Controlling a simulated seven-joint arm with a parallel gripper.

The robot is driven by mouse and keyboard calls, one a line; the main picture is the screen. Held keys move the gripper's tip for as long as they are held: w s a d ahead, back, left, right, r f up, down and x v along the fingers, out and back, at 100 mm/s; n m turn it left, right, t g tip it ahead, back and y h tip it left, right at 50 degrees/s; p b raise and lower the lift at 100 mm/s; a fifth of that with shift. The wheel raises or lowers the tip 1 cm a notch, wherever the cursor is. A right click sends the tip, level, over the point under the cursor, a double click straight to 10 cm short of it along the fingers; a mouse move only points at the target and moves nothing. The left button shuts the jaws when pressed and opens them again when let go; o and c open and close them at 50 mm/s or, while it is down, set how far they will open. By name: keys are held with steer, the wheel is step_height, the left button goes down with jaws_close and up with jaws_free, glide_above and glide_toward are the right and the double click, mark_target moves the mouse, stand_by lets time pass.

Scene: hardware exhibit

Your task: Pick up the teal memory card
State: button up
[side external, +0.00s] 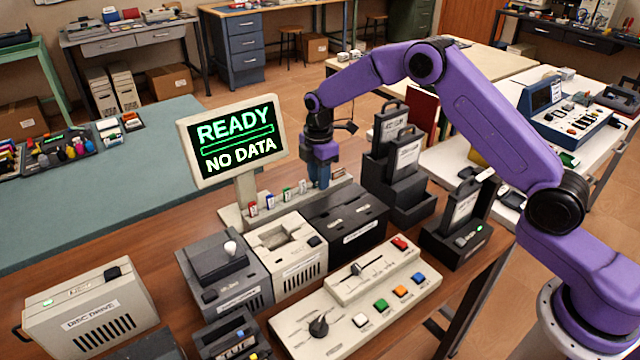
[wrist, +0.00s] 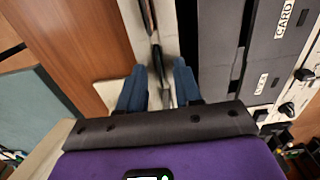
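A row of small upright cards stands in a pale rack (side external: 232,216) below the screen in the side external view. I cannot tell for certain which is the teal memory card. My gripper (side external: 319,184) points down at the right part of the rack, its blue fingers low over it. In the wrist view my gripper (wrist: 158,88) has its fingers apart around a narrow slotted strip. Whether a card stands between them is unclear.
A READY / NO DATA screen (side external: 236,140) stands left of my gripper. Dark and pale slotted boxes (side external: 343,222) stand in front of the rack. Dark card holders (side external: 398,175) stand close on the right. A button panel (side external: 365,300) lies nearer the front.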

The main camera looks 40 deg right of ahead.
jaws_close()
